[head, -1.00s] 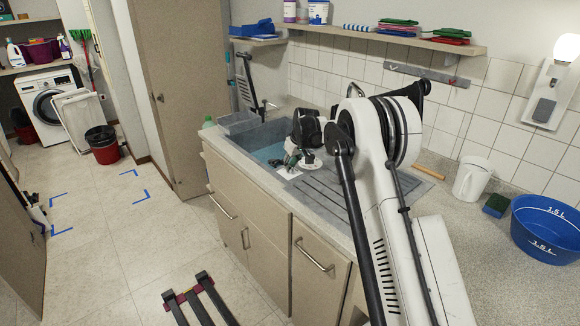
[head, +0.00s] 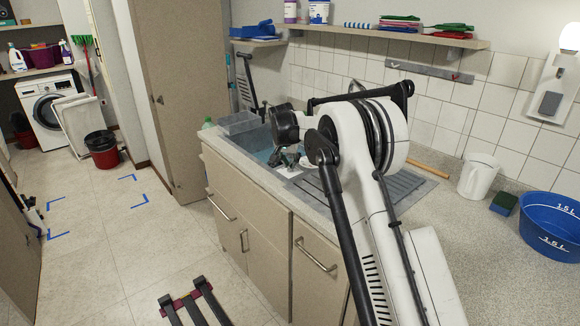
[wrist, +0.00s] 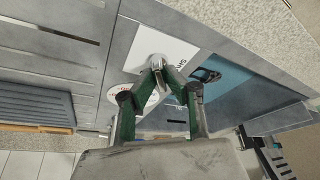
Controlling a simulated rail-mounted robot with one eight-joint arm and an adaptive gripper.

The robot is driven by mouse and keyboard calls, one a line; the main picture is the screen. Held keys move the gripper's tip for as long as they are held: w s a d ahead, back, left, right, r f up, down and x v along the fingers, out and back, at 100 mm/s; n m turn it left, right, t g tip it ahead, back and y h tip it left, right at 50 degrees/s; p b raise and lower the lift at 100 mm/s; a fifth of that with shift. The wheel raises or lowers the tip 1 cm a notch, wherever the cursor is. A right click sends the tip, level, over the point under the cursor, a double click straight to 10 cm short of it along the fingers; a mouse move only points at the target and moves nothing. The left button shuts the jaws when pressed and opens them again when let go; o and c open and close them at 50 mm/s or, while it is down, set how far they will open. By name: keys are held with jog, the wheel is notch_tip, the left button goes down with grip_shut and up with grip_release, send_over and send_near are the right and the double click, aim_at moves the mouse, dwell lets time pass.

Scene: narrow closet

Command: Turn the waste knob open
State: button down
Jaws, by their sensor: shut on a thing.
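The waste knob (wrist: 149,62) is a rounded silver-grey knob on the sink's rim, in the wrist view. A white label (wrist: 188,48) with partly readable dark lettering lies beside it; the label also shows in the head view (head: 290,173). My gripper (wrist: 158,66) has its green-padded fingers converged at the knob and is shut on it. In the head view my gripper (head: 284,160) is low at the sink's front corner, where the fingers hide the knob. I cannot tell how far the knob is turned.
The sink basin (head: 262,140) holds blue water behind the gripper. A ribbed drainboard (head: 405,190) lies to the right, partly behind my arm. A white jug (head: 478,175), a green-and-blue sponge (head: 503,203) and a blue tub (head: 550,228) stand further right. A shelf (head: 400,36) runs above.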

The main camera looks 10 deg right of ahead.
jog(key=m+h, duration=0.1)
jog(key=m, duration=0.2)
jog(key=shift+a+m+g, duration=0.1)
jog(key=shift+m+g, duration=0.2)
jog(key=shift+g, duration=0.1)
jog(key=shift+m+g+h+b, duration=0.35)
jog(key=shift+m+g, duration=0.25)
jog(key=shift+m, duration=1.1)
jog(key=c, duration=1.8)
grip_release()
jog(key=shift+v, duration=6)
jog(key=shift+a, duration=0.15)
